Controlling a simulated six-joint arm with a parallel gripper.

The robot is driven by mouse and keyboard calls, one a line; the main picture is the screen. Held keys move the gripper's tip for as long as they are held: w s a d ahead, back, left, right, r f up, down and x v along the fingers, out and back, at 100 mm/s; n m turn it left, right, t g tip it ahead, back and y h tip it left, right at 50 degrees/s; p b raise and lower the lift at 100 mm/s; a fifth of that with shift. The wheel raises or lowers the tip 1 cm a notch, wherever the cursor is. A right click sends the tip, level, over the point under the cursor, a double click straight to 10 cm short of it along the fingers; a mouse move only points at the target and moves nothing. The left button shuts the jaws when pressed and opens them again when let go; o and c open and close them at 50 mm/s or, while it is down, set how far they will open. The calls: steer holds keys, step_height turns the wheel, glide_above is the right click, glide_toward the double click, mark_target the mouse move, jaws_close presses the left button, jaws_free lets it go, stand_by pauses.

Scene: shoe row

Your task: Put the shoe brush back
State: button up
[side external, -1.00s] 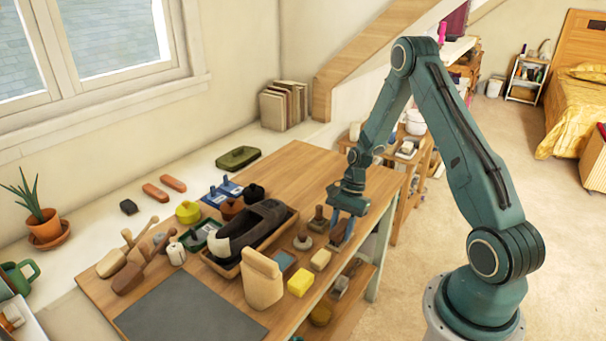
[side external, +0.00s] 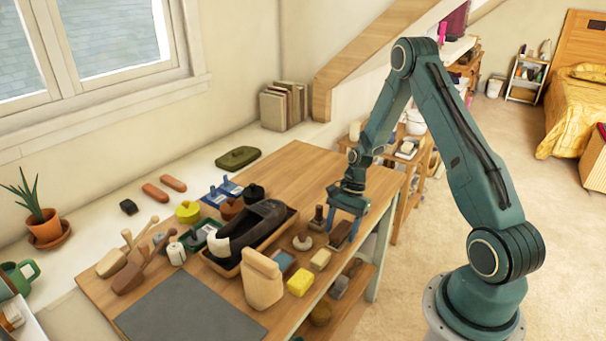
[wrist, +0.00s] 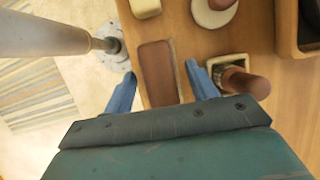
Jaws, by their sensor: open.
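A long brown block with a paler border, which looks like the shoe brush (wrist: 158,75), lies near the table's front right edge. It also shows in the side view (side external: 341,235). My gripper (side external: 348,212) is above it, fingers pointing down. In the wrist view my open gripper (wrist: 161,68) has one blue finger on each side of the brush, with gaps showing. Part of the brush's near end is hidden by my gripper body. I cannot tell how high the fingertips are above the table.
A small upright brush with a brown handle (side external: 317,218) stands close beside the right finger in the wrist view (wrist: 248,84). A round-based knob (side external: 302,242), a cream block (side external: 320,260) and a tray with a dark shoe (side external: 252,230) are nearby. The back of the table (side external: 305,170) is clear.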

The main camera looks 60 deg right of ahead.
steer(key=v, duration=1.3)
steer(key=shift+r, duration=0.15)
steer(key=s+a+r+n+t+h, duration=0.2)
steer(key=s+a+r+n+h, duration=0.15)
steer(key=a+r+n, duration=0.85)
steer(key=s+a+r+n+t, duration=0.1)
steer(key=s+a+r+n, duration=0.2)
steer(key=s, duration=0.4)
steer(key=s+a+r+n+t, duration=0.2)
steer(key=s+a+r+n, duration=0.1)
steer(key=s+a+r, duration=0.3)
steer(key=shift+s+a+r+t+h, duration=0.15)
steer(key=shift+s+a+t+h, duration=0.15)
steer(key=shift+s+h, duration=0.2)
